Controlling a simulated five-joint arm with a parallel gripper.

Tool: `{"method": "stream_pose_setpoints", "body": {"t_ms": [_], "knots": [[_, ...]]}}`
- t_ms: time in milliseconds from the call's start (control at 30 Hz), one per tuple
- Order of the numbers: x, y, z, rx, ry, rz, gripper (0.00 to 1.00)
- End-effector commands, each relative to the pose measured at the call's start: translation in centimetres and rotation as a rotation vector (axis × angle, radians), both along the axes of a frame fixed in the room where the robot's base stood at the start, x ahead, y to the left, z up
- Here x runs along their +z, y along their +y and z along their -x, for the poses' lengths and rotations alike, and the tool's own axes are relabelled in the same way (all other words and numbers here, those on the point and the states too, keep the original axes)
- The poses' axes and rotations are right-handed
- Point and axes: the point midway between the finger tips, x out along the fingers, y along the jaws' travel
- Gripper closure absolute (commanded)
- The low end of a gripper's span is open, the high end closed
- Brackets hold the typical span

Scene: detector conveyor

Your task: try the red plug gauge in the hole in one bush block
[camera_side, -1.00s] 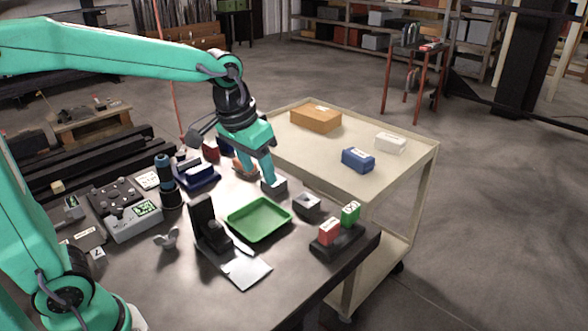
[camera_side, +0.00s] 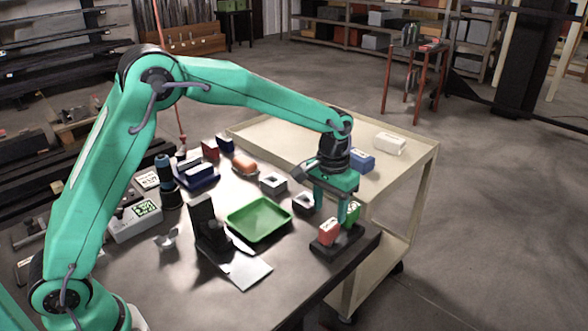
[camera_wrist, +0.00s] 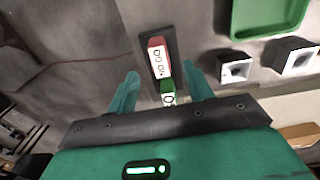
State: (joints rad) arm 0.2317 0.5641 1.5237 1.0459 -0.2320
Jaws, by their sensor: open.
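The red plug gauge (camera_side: 328,232) stands beside a green one (camera_side: 353,212) in a dark holder (camera_side: 345,243) at the table's right corner. In the wrist view the red gauge (camera_wrist: 157,57) lies beyond the green one (camera_wrist: 167,88). My gripper (camera_side: 334,209) is open and empty above the holder, with one finger (camera_wrist: 128,93) left of the green gauge and the other to its right.
A green tray (camera_side: 259,220) lies left of the near bush block. A black stand (camera_side: 203,220) and a pale plate (camera_side: 246,270) are farther left. A cart (camera_side: 270,131) with boxes adjoins the table's far side. The front table area is clear.

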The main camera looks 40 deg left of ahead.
Motion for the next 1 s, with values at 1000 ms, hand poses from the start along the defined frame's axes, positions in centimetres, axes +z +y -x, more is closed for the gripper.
{"method": "stream_pose_setpoints", "body": {"t_ms": [1000], "knots": [[-4.1,-0.2,-0.3,0.000,0.010,-0.002,0.49]]}}
